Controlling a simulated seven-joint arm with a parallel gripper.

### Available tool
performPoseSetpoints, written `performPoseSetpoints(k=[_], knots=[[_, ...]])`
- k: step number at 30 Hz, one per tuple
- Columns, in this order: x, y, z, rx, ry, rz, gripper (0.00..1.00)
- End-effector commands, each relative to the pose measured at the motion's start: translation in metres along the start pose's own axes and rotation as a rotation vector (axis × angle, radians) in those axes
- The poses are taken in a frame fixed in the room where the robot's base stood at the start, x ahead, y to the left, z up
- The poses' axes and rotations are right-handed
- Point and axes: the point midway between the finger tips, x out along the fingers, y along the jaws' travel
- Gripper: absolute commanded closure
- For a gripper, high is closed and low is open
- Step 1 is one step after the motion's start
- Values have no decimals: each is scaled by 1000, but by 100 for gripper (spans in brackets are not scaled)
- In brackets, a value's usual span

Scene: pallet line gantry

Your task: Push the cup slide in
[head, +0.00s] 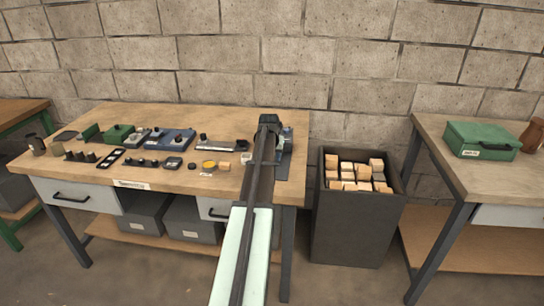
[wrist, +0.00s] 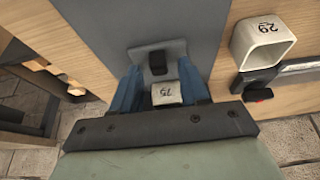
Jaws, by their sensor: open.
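My gripper (wrist: 164,88) is open in the wrist view, its two blue fingers apart. Between and just above them is a small pale block marked 75 (wrist: 166,94); I cannot tell whether they touch it. A white square cup marked 29 (wrist: 262,44) stands open to the right. I cannot tell which part is the cup slide. In the head view my gripper (head: 268,122) is over the bench's right end, where my arm hides most of the fixture.
The white cup also shows in the head view (head: 247,158), beside a metal rail (head: 218,145). Small fixtures crowd the workbench (head: 125,178) to the left. A dark bin (head: 345,225) of wooden blocks stands right of it. A green box (head: 482,140) sits on another table.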

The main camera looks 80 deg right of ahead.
Motion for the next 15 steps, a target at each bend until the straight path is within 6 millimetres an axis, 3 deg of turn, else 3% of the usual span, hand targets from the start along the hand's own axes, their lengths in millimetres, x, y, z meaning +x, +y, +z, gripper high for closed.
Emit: performPoseSetpoints(k=[8, 15], knots=[[-8, 0, 1, 0, -1, 0, 55], [-46, 0, 1, 0, 1, 0, 55]])
